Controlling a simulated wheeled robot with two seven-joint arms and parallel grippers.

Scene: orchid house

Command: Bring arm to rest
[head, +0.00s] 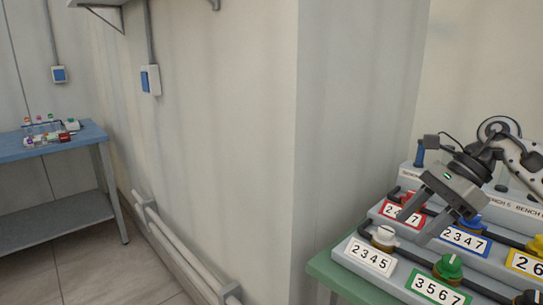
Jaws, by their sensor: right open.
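My right arm comes in from the right edge in the head view. Its gripper (413,228) is open and empty, pointing down and to the left over a tiered grey rack of valves (395,282). Its fingers cover part of the red-framed label (391,211) and reach close to the blue-framed label (465,240). I cannot tell whether the fingers touch anything. My left gripper is out of view.
A blue table (85,136) with small bottles is far left. Pipes (180,254) run along the wall.

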